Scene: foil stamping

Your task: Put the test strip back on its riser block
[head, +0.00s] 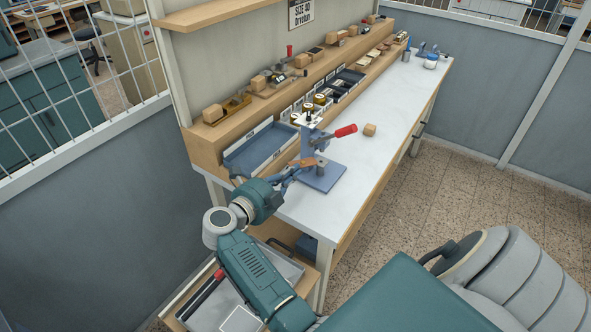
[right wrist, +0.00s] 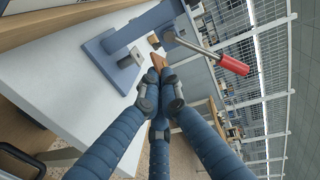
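The test strip is a brown piece (head: 303,162) at the tips of my right gripper (head: 287,176), beside the blue hand press (head: 321,172). In the right wrist view the fingers of my right gripper (right wrist: 160,88) close together, and the brown strip (right wrist: 158,61) sticks out beyond their tips, held above the bench. A small tan wooden block (head: 369,130), likely the riser block, stands on the white bench top to the right of the press. A tan block (right wrist: 153,41) also shows past the strip in the right wrist view. My left gripper is out of view.
The press's red-handled lever (head: 345,131) reaches out to the right; it is close in the right wrist view (right wrist: 234,65). A blue tray (head: 262,147) and small jars (head: 319,99) stand behind. The bench top (head: 390,110) is clear farther right.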

